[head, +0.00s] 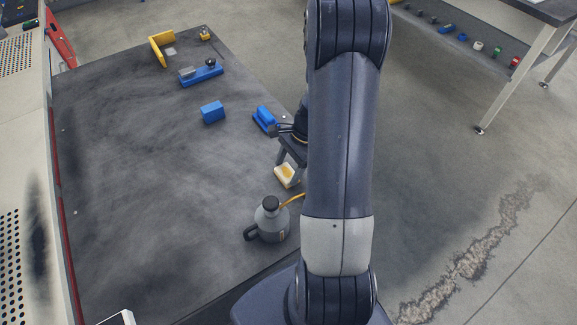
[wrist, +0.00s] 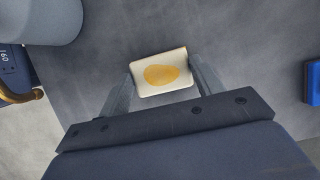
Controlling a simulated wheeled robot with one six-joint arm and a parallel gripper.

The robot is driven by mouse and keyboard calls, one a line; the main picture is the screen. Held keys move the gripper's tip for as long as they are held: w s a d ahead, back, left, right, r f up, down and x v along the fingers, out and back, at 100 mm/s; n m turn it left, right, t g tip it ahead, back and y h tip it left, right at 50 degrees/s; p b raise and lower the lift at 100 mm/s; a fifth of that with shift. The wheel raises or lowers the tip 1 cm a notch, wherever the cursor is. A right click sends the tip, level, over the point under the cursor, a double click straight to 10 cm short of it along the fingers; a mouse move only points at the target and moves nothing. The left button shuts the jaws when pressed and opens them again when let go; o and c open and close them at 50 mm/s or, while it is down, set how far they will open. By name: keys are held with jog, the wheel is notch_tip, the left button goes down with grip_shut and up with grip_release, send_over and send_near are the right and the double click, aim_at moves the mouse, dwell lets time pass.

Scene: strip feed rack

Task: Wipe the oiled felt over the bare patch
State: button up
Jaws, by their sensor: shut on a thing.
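The oiled felt is a small cream pad (wrist: 160,58) with a yellow oil stain on its face. My gripper (wrist: 161,70) is shut on it, with one finger at each side of the pad in the wrist view. In the head view the felt (head: 286,178) shows just left of my arm, over the dark bench top. My gripper is partly hidden there by my arm. I cannot tell whether the felt touches the bench. I cannot clearly make out a bare patch on the bench; my arm hides part of that area.
A grey oil can (head: 268,222) with an orange spout stands close in front of the felt. A blue-handled tool (head: 265,119) lies just behind my gripper. A blue block (head: 212,112), a blue fixture (head: 202,74) and a yellow bracket (head: 160,48) are farther back. The left bench is mostly clear.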

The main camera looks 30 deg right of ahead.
jog(key=shift+w+a+p, duration=0.2)
jog(key=shift+w+p, duration=0.5)
jog(key=shift+w, duration=3.6)
jog(key=shift+s+d+f, duration=0.1)
jog(key=shift+s, duration=4.4)
jog(key=shift+w, duration=0.15)
jog(key=shift+w, duration=3.45)
